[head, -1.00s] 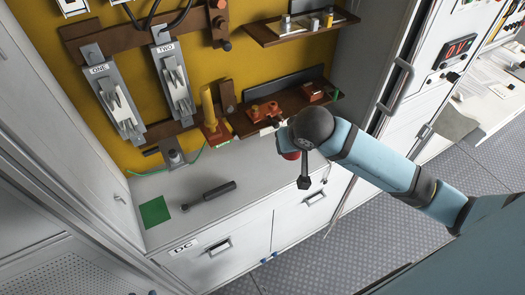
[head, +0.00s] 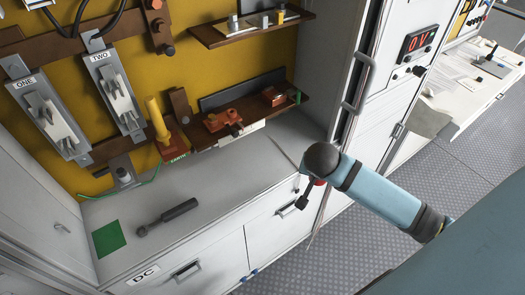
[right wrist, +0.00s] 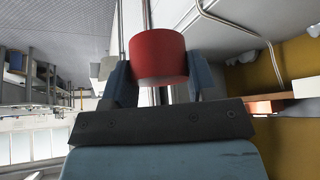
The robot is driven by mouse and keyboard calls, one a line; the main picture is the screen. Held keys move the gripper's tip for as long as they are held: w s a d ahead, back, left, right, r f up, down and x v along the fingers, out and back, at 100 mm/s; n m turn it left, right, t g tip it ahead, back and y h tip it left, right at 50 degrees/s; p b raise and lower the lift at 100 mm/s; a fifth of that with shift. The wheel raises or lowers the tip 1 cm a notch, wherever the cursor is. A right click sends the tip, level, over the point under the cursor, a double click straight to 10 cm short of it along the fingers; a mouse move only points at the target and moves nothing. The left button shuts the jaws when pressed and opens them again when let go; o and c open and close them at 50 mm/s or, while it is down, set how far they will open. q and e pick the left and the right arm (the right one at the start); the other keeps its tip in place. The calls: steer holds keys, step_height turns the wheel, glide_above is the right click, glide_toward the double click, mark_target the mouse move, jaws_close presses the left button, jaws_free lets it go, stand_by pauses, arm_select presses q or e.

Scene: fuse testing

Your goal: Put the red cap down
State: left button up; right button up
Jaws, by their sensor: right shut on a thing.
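The red cap (right wrist: 157,54) is held between the two blue-grey fingers of my right gripper (right wrist: 160,82) in the right wrist view. In the head view only a small red piece of the cap (head: 319,183) shows by the dark wrist of my right arm. The rest of the cap and the fingers are hidden there. The gripper appears in front of the cabinet's right front edge, clear of the counter in the picture. My left gripper is in neither current view.
The grey counter (head: 225,178) holds a green square (head: 109,239) and a dark handle-like tool (head: 167,216); its right part is bare. A brown shelf (head: 270,112) with copper-coloured parts is above it. An open cabinet door edge with a grab handle (head: 361,84) stands at right.

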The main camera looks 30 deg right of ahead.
steer(key=p, duration=0.2)
glide_above(279, 151)
steer(key=s+a, duration=0.1)
steer(key=s, duration=0.1)
steer(key=shift+w+a+f, duration=0.15)
steer(key=shift+f, duration=0.35)
steer(key=shift+w+a+f, duration=0.1)
steer(key=shift+f, duration=1)
step_height(279, 151, down, 4)
steer(key=shift+w+r+p, duration=0.15)
steer(key=shift+p, duration=0.5)
steer(key=o, duration=0.9)
